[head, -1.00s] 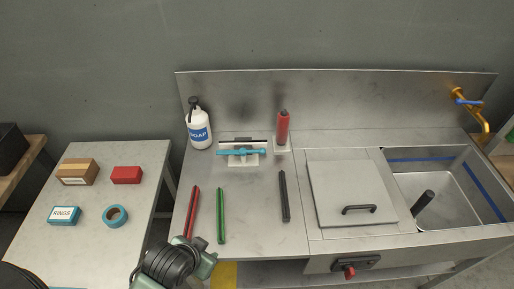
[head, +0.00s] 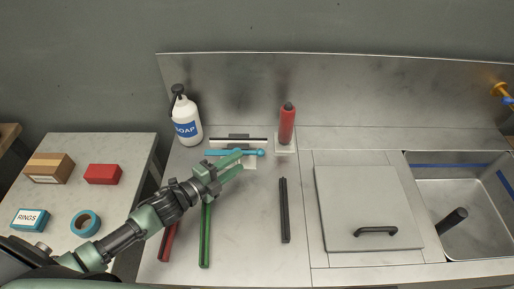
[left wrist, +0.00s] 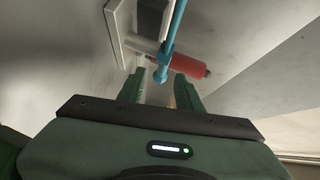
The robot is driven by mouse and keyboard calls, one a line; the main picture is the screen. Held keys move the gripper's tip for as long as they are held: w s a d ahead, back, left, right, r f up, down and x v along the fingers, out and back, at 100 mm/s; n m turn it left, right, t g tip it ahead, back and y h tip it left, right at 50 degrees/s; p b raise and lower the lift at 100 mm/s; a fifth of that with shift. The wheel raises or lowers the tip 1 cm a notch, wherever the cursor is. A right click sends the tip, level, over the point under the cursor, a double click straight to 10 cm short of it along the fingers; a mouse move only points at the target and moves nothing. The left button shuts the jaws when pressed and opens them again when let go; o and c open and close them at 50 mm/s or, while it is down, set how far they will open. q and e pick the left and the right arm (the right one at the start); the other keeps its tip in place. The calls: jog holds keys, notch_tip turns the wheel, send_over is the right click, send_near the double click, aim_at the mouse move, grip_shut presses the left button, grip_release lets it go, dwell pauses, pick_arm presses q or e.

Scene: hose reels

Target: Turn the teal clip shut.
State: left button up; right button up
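The teal clip (head: 259,153) is a thin bar with a rounded right end, lying across a white base (head: 250,164) on the steel counter. My left gripper (head: 236,160) reaches in from the lower left, its fingertips at the clip and hiding part of the bar and base. In the left wrist view the clip (left wrist: 174,35) runs down from the top edge, and its rounded end is near the gap between the two separated green fingers (left wrist: 160,92). The gripper is open; I cannot tell whether a finger touches the bar. My right gripper is out of view.
A soap bottle (head: 186,120) stands left of the clip and a red cylinder (head: 287,125) right of it. Red (head: 168,243), green (head: 205,237) and black (head: 284,210) bars lie on the counter. A lidded section (head: 365,208) and sink (head: 482,230) are at right.

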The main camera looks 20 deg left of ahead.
aim_at(251, 154)
pick_arm(q)
jog(key=shift+d+r+m, duration=0.1)
jog(key=shift+r+m, duration=0.05)
jog(key=shift+m, duration=0.15)
jog(key=x, duration=0.1)
jog(key=p+x, duration=0.1)
jog(key=x, duration=0.1)
jog(key=shift+d+r, duration=0.2)
jog(key=x, duration=0.2)
jog(key=shift+w+d+f+p, duration=0.15)
jog(key=shift+w+p, duration=0.15)
jog(key=shift+w, duration=0.05)
jog(key=shift+w+d+f+h, duration=0.1)
jog(key=shift+w+d+h, duration=0.1)
jog(key=shift+w+h, duration=0.1)
jog(key=shift+w+d, duration=0.2)
jog(key=shift+w, duration=0.05)
grip_shut()
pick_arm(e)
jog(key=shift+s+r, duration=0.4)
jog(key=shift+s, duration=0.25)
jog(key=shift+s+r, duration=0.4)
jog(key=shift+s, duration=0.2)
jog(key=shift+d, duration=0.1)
